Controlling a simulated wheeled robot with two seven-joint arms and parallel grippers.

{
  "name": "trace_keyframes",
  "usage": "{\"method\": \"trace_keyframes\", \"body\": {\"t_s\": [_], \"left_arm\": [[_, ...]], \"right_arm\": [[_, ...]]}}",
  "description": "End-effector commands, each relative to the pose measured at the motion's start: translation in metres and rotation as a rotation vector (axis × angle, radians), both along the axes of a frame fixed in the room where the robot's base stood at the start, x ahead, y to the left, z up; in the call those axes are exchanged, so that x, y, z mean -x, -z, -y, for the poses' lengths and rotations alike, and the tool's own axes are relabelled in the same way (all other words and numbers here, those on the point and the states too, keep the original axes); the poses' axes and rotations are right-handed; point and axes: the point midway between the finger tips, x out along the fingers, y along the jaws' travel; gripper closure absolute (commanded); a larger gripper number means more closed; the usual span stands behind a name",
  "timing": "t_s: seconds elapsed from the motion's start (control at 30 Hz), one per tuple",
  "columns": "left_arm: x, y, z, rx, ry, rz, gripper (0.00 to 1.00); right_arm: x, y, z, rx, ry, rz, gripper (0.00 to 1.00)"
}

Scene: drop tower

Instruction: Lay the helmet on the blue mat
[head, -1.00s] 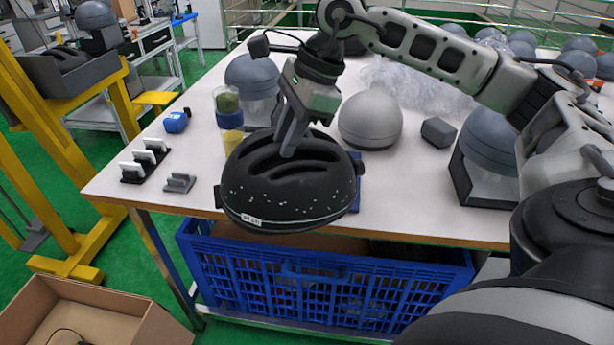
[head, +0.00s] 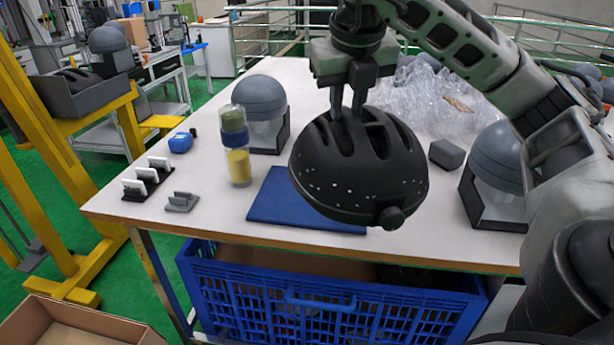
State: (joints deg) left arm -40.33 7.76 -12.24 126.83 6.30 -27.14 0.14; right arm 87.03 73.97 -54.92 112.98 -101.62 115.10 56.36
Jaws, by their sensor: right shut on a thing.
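The black helmet (head: 362,178) hangs from my right gripper (head: 346,112), whose fingers are shut on its top between the vents. The helmet is tilted and covers the right part of the blue mat. The blue mat (head: 285,205) lies flat near the table's front edge. The helmet seems to be above the mat and the table; its exact height I cannot tell. My left gripper is not in view.
On the table (head: 225,220) stand a yellow-and-green bottle (head: 237,150), a grey dome on a stand (head: 261,98), another dome stand (head: 497,165) at right, a dark block (head: 446,153) and plastic wrap (head: 435,98). A blue crate (head: 330,296) is below the front edge.

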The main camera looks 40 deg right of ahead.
Motion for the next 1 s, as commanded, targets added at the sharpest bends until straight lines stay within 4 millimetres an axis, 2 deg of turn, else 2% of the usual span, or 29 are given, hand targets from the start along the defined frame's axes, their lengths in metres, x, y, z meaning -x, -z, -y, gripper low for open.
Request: {"method": "trace_keyframes", "body": {"t_s": [0.1,0.2,0.47,0.5,0.7,1.0], "left_arm": [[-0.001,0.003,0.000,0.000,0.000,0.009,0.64],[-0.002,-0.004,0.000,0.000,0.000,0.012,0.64],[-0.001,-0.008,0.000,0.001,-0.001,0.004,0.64],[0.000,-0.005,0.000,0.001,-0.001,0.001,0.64],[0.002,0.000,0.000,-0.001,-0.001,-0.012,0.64],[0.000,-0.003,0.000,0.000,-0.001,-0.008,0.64]], "right_arm": [[-0.017,0.011,0.000,-0.002,-0.002,-0.003,1.00],[-0.034,0.015,0.001,-0.002,-0.001,-0.003,1.00],[-0.086,0.037,0.004,-0.002,-0.002,-0.003,1.00],[-0.091,0.045,0.005,0.001,-0.003,-0.004,1.00],[-0.115,0.075,0.006,-0.001,-0.004,-0.002,1.00],[-0.132,0.096,0.008,0.000,-0.004,-0.002,1.00]]}}
